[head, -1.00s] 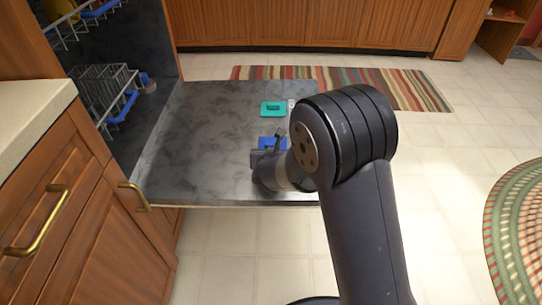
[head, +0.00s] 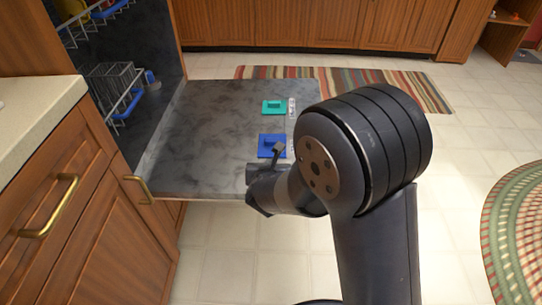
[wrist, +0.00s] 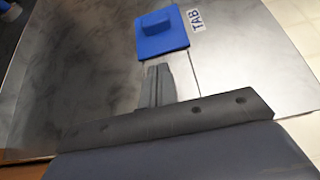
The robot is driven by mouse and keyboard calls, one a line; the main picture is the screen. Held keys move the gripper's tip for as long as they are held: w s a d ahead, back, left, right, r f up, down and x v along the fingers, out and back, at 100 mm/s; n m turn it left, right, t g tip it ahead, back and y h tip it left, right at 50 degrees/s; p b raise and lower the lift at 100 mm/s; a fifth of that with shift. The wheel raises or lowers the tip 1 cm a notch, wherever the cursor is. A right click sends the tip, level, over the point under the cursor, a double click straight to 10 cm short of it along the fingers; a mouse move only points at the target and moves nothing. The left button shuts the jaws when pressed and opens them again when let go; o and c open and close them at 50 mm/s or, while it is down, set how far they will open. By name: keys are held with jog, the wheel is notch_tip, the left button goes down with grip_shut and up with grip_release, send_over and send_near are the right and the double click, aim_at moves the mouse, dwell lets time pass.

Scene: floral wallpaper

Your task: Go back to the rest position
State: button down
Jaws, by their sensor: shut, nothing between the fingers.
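My gripper (wrist: 158,72) is shut and empty in the wrist view, its fingers together above the open dishwasher door. In the head view my arm reaches forward and my wrist is over the door's near edge. A blue block-like piece with a raised handle (wrist: 165,30) lies on the door just beyond the fingertips; it also shows in the head view (head: 266,152). The gap between it and the fingers is small, and I cannot tell whether they touch. A teal piece of similar shape (head: 273,106) lies farther back on the door.
The open dishwasher door (head: 205,130) lies flat, with the dish racks (head: 118,90) to its left. A wooden cabinet with a countertop (head: 40,115) stands at the near left. A striped rug (head: 400,88) and a round braided rug (head: 515,230) lie on the floor.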

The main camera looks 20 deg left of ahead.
jog(key=shift+v, duration=1.55)
jog(key=shift+f, duration=0.15)
